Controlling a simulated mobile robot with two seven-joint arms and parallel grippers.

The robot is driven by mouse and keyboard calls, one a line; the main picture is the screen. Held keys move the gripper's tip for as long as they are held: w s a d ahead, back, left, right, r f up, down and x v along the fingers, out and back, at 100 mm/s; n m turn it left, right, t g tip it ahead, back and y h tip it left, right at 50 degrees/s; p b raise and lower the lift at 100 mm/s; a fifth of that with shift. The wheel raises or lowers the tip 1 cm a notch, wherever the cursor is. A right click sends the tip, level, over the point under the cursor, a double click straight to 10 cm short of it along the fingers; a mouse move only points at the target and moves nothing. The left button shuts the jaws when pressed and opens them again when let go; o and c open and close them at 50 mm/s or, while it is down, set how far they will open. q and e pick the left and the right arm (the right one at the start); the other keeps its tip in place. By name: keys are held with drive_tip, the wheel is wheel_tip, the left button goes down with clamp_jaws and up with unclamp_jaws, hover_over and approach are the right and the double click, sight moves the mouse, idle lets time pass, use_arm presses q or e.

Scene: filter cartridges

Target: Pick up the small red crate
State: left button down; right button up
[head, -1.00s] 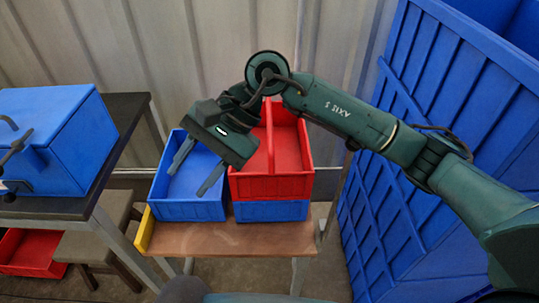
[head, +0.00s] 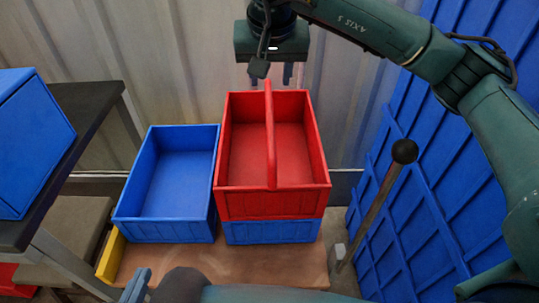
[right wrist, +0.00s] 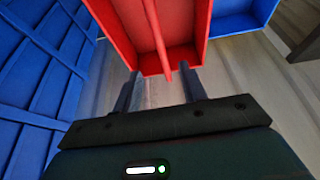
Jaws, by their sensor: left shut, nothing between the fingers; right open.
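The small red crate (head: 272,206) has a tall centre handle (head: 270,140) and sits on a blue crate (head: 272,232). It looks empty. My right gripper (head: 271,76) is open, pointing down above and beyond the crate's far end, in line with the handle. In the right wrist view, the red crate (right wrist: 186,62) lies past my open right fingers (right wrist: 160,92), with the handle running between their lines; nothing is between them. My left gripper (head: 137,286) is shut and empty, low at the front left, partly cut off by the frame's bottom edge.
An open, empty blue crate (head: 124,226) stands left of the red one on the wooden-topped stand (head: 215,264) with a yellow edge strip. A dark table (head: 92,98) with a blue box is further left. A black-knobbed lever (head: 404,151) and blue ribbed wall are at right.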

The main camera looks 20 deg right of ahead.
hover_over(269, 112)
drive_tip(key=s, duration=0.2)
wheel_tip(269, 112, down, 6)
drive_tip(key=shift+w+a+f, duration=0.1)
drive_tip(key=shift+a, duration=0.05)
drive_tip(key=shift+s+a+b+x, duration=0.15)
drive_tip(key=shift+x, duration=1.2)
drive_tip(key=shift+s+a+b+x, duration=0.1)
drive_tip(key=shift+s+b+x, duration=0.05)
drive_tip(key=shift+x, duration=1.15)
drive_tip(key=shift+d+f, duration=0.15)
drive_tip(key=shift+c, duration=0.2)
clamp_jaws()
